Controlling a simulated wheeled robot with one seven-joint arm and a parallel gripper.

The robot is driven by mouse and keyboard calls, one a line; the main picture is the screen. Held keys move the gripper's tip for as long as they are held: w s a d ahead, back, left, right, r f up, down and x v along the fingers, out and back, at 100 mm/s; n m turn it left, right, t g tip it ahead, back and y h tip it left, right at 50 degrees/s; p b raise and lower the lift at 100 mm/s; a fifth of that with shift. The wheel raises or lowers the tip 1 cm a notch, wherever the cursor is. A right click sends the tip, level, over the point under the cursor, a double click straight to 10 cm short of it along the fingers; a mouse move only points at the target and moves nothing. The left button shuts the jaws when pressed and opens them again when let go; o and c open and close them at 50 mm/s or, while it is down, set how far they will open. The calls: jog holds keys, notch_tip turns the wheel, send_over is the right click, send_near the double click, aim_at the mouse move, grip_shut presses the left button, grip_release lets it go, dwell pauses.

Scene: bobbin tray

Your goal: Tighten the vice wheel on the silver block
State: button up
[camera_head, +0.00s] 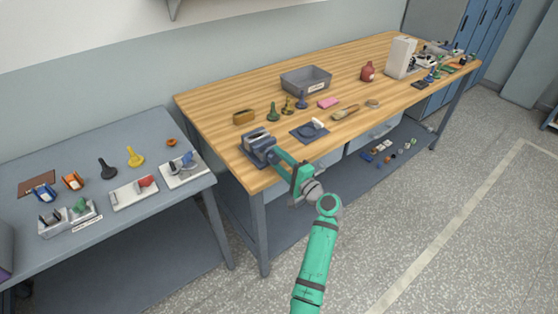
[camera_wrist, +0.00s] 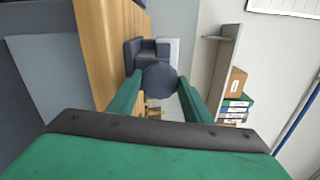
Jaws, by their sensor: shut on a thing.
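The dark blue-grey vice (camera_head: 251,155) stands at the near left corner of the wooden bench. A pale grey piece, perhaps the silver block (camera_head: 256,134), shows at its top; I cannot tell how tightly the jaws hold it. My green gripper (camera_head: 275,154) reaches the vice's near right side. In the wrist view the round dark vice wheel (camera_wrist: 158,80) sits between the two fingers of my gripper (camera_wrist: 157,90), which are shut on its sides. The vice body (camera_wrist: 146,50) shows behind the wheel. In the head view the wheel is mostly hidden by my gripper.
The wooden bench (camera_head: 210,117) holds a grey bin (camera_head: 306,80), a dark mat (camera_head: 300,133), a wooden block (camera_head: 244,117) and several small pieces right of the vice. A lower grey table (camera_head: 100,170) with several tools stands at left. The floor at right is open.

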jog(key=shift+m, duration=0.6)
jog(key=o, duration=1.1)
jog(key=shift+c, duration=0.2)
jog(key=v, duration=1.1)
jog(key=shift+f, duration=0.1)
